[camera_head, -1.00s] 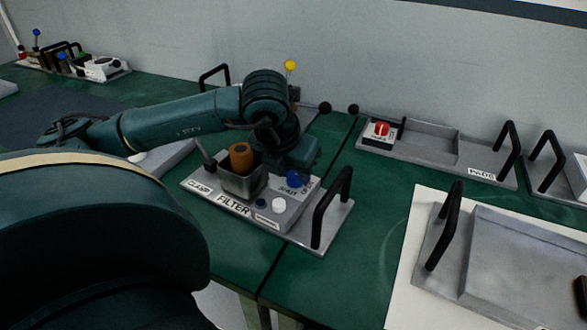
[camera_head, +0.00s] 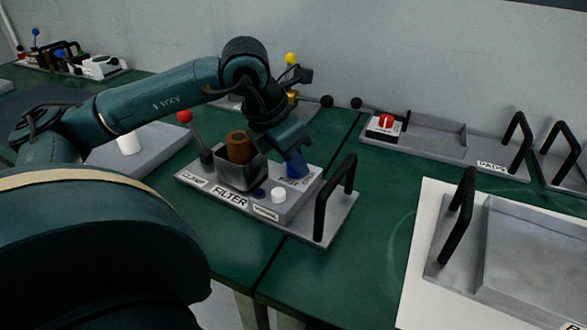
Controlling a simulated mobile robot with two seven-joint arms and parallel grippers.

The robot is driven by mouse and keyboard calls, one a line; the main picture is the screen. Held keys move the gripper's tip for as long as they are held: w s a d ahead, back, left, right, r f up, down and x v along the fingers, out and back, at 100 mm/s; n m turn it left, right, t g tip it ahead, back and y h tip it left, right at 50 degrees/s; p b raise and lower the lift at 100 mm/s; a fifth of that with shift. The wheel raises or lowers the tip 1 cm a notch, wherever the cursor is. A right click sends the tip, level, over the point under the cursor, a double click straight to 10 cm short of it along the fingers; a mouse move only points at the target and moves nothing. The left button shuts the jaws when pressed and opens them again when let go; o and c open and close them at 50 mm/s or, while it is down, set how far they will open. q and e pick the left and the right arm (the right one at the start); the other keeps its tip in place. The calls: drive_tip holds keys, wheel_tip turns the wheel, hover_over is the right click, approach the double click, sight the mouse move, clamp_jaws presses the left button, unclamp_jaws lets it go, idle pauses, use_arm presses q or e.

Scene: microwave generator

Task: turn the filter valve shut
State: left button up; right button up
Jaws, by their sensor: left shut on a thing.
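The filter unit (camera_head: 290,222) is a grey tray labelled FILTER on the green bench, with a black handle at its right end. A metal cup with a brown cylinder (camera_head: 239,147) stands in it. The blue valve knob (camera_head: 297,170) sits at the back right of the unit, beside small lettering. My left gripper (camera_head: 295,158) reaches down from above and is shut on the blue knob; its fingers partly hide the knob. My right gripper is not in view.
A white knob (camera_head: 278,195) and a small dark blue button stand in front of the valve. The black handle (camera_head: 335,197) rises close to the right. A tray labelled PADS (camera_head: 430,146) with a red switch (camera_head: 386,121) lies behind right. Bare green bench lies between.

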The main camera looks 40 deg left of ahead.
use_arm(q)
drive_tip(key=m+h+b, duration=0.1)
drive_tip(key=m, duration=0.1)
drive_tip(key=shift+a+m, duration=0.1)
drive_tip(key=shift+m, duration=0.3)
drive_tip(key=m+g+h, duration=0.1)
drive_tip(key=m, duration=0.2)
drive_tip(key=shift+w+r+m, duration=0.1)
drive_tip(key=shift+m, duration=0.2)
drive_tip(key=m+g+h+p, duration=0.1)
drive_tip(key=m, duration=0.2)
drive_tip(key=shift+w+a, duration=0.1)
drive_tip(key=shift+m+g+p, duration=0.6)
drive_tip(key=shift+m+g, duration=0.1)
drive_tip(key=shift+m, duration=0.9)
drive_tip(key=o, duration=1)
